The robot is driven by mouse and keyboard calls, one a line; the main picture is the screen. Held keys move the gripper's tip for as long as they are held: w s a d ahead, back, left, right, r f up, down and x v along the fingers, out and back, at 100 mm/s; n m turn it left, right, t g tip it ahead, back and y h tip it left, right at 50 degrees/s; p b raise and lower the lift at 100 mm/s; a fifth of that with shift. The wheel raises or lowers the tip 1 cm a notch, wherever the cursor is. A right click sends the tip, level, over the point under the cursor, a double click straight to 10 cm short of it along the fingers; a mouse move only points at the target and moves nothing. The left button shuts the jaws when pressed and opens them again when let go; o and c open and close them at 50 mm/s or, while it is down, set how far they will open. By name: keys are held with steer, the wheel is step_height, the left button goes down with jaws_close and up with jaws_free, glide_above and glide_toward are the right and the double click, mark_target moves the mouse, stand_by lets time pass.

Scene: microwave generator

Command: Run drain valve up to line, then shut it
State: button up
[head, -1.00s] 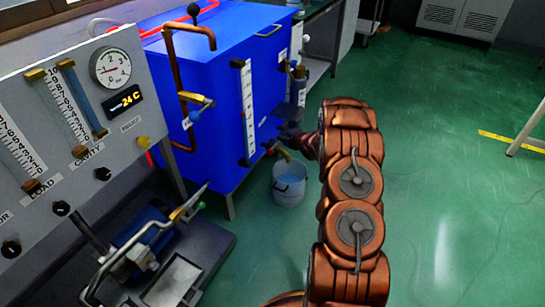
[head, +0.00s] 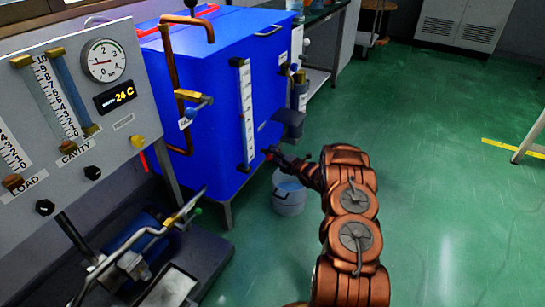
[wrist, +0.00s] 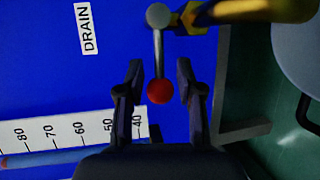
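The drain valve (wrist: 158,18) is on the blue tank (wrist: 45,75), beside a DRAIN label (wrist: 87,28). It has a brass body and a metal lever ending in a red ball knob (wrist: 159,91). My gripper (wrist: 159,70) is open, one finger on each side of the knob, with visible gaps. In the head view my gripper (head: 277,154) is low at the tank's front, above the bucket (head: 289,197), and largely hides the valve. The tank's level gauge (head: 247,115) has a white scale, also in the wrist view (wrist: 90,132). A small red mark shows near its left end there.
The grey panel (head: 60,160) with dials and a 24 C display stands at left. A pump unit (head: 130,250) sits on the floor below it. Copper pipe (head: 172,75) runs up the tank's left side.

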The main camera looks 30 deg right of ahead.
steer(key=shift+x, duration=1.15)
jaws_close()
steer(key=shift+a, duration=0.15)
